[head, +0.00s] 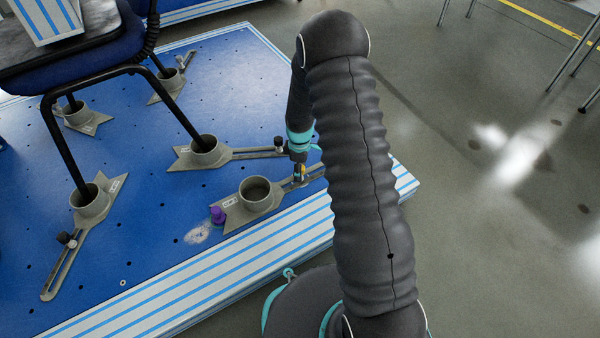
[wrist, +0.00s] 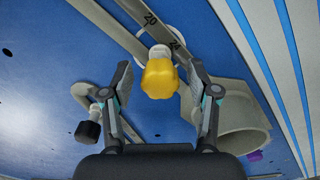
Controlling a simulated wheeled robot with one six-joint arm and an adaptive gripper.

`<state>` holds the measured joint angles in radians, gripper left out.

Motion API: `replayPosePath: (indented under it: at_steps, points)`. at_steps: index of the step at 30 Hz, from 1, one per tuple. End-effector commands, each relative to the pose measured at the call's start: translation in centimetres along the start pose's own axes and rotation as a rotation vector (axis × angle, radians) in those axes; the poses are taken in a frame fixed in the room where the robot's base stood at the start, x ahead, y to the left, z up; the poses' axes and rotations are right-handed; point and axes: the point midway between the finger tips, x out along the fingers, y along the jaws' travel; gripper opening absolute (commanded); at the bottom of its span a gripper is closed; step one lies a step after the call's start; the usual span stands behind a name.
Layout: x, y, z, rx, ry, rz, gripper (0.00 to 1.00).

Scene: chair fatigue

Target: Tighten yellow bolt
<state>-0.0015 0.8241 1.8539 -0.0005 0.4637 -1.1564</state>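The yellow bolt (wrist: 160,78) has a lobed knob and sits on a slotted, numbered metal bar in the wrist view. My gripper (wrist: 160,85) is open, with one finger on each side of the yellow knob and a visible gap on both sides. In the head view my gripper (head: 299,172) points down at the slotted end of the front clamp plate, and only a small bit of the yellow bolt (head: 303,169) shows there. The arm hides part of that plate.
A purple knob (head: 218,215) and an empty grey cup (head: 256,193) are on the same plate. A black knob (wrist: 88,132) is left of my gripper. A chair (head: 95,60) stands with its legs in cups on the blue platform (head: 150,262).

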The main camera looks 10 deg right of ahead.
Motion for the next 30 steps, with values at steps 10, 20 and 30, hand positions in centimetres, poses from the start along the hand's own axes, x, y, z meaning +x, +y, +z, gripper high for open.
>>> replayPosePath:
  at_steps: [10,20,30]
  points:
    - [0.01,0.00,0.00,0.009,0.000,0.000,0.00]
    - [0.02,0.00,0.00,0.299,0.000,0.000,0.00]
    - [0.02,0.00,0.01,0.354,0.000,0.000,0.00]
